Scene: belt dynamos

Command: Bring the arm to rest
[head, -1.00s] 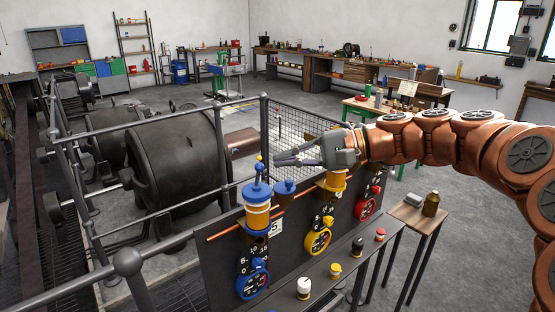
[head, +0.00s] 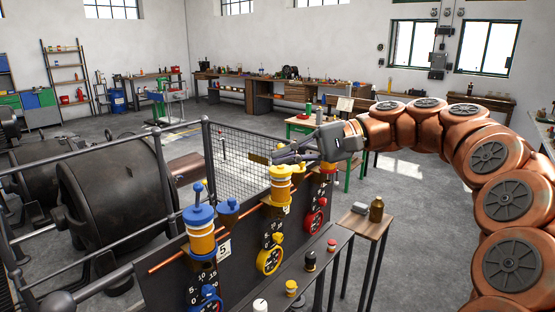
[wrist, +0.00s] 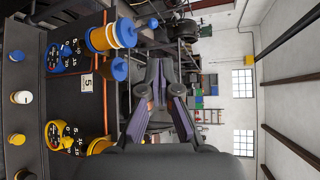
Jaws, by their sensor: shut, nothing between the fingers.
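My arm reaches in from the right in the head view, in an arch of copper-coloured links. My gripper (head: 277,157) points left at its end, above the sloping control panel (head: 165,290). Its dark fingers are shut and empty. They show just above the top of the yellow-and-orange canister (head: 281,188); whether they touch it I cannot tell. In the wrist view the fingers (wrist: 161,72) come together in mid-picture, with the blue-topped canister (wrist: 112,36) to their left.
The panel carries a blue dial (head: 205,300), a yellow dial (head: 270,257) and a red dial (head: 315,220). A railing with mesh (head: 240,165) and a large dark dynamo (head: 115,195) stand at left. A small table (head: 362,222) holds a brown bottle (head: 376,209). Floor at right is open.

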